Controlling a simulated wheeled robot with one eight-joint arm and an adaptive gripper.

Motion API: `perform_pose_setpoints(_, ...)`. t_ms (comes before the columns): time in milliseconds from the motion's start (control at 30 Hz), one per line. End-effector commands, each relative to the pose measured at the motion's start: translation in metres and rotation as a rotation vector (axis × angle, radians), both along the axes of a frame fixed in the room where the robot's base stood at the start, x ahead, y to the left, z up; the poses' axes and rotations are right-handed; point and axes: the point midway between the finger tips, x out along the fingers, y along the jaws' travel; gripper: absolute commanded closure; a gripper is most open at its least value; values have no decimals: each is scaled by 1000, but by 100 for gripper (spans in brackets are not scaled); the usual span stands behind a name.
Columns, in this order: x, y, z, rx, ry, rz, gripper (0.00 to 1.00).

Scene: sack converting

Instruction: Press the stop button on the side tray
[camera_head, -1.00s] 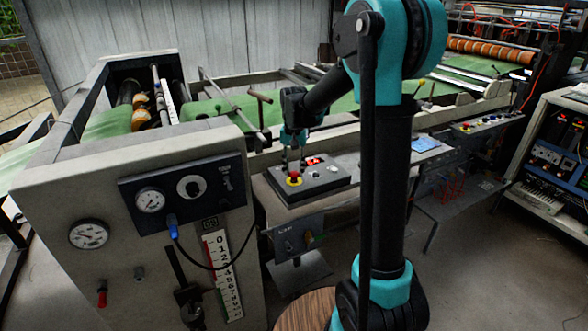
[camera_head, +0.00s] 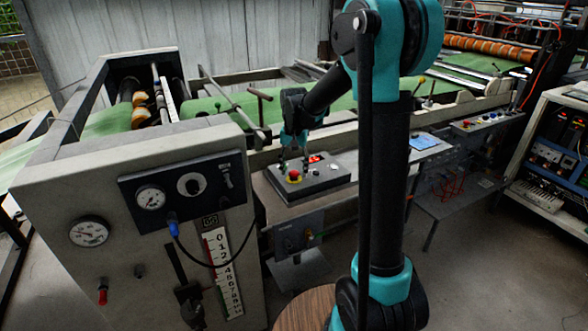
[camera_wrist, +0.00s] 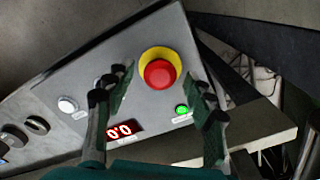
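The stop button (camera_head: 294,176) is a red mushroom head on a yellow ring. It sits on the grey control box (camera_head: 325,185) on the side tray (camera_head: 268,196). In the wrist view the red head (camera_wrist: 160,73) and its yellow ring (camera_wrist: 150,55) show in full between my fingers. My gripper (camera_head: 295,166) is above the box with its two fingers apart, one on each side of the button. In the wrist view my gripper (camera_wrist: 162,80) is open and holds nothing. The exact height of the fingertips over the box is hard to tell.
The box also has a red digital display (camera_wrist: 124,130), a lit green button (camera_wrist: 181,109) and a white button (camera_wrist: 67,104). A gauge panel (camera_head: 187,190) stands to the left. A blue item (camera_head: 424,141) lies farther right on the tray.

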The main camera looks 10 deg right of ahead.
Motion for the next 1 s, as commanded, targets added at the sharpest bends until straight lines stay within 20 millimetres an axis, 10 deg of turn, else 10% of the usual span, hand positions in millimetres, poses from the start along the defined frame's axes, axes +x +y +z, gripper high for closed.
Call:
perform_pose_setpoints(367,0,0,10,0,0,0,46)
perform_pose_setpoints(1000,0,0,114,0,0,0,46)
